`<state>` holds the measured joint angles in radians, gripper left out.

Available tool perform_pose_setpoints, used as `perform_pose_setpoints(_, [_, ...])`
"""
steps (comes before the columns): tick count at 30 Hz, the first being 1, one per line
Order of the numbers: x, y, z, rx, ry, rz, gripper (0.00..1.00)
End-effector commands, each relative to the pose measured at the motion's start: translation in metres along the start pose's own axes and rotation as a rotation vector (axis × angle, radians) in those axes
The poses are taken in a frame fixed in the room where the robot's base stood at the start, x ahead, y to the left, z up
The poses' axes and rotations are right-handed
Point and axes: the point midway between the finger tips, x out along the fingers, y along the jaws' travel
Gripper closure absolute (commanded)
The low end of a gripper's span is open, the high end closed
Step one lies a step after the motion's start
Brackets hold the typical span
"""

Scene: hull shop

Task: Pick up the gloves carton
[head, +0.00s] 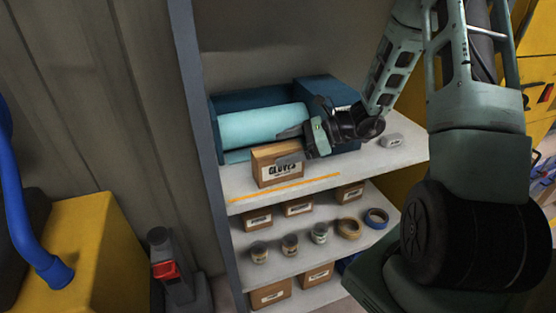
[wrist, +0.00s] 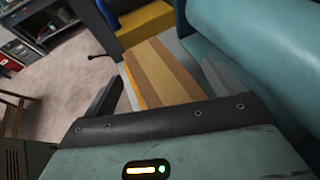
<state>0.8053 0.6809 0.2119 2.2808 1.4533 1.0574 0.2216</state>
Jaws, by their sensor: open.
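The gloves carton (head: 277,172) is a brown box with a white label reading GLOVES. It stands upright near the front edge of the top shelf (head: 240,187), at the left. My gripper (head: 284,146) is open, reaching in from the right, with its fingers at the carton's top and right side. In the wrist view the carton's striped top (wrist: 160,75) lies between the two spread fingers of my gripper (wrist: 165,85). The lower part of the fingers is partly hidden, and I cannot tell whether they touch the carton.
A small grey block (head: 391,140) sits on the shelf at the right.

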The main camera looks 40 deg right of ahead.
Motion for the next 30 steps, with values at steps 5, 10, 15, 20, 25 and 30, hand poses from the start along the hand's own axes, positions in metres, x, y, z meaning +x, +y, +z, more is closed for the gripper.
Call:
perform_pose_setpoints(5, [0.0012,-0.0003,-0.0005,0.0,0.0,-0.001,0.06])
perform_pose_setpoints(10, [0.0009,-0.0004,-0.0005,0.0,0.0,-0.001,0.4])
perform_pose_setpoints(15, [0.0008,-0.0002,-0.0011,0.001,0.002,-0.001,0.87])
perform_pose_setpoints(20, [0.0007,-0.0001,-0.0015,0.002,0.002,-0.001,0.88])
perform_pose_setpoints(25, [0.0005,-0.0001,-0.0019,0.002,0.004,-0.001,0.88])
perform_pose_setpoints(30, [-0.0021,-0.0004,0.0043,-0.001,0.003,-0.002,0.96])
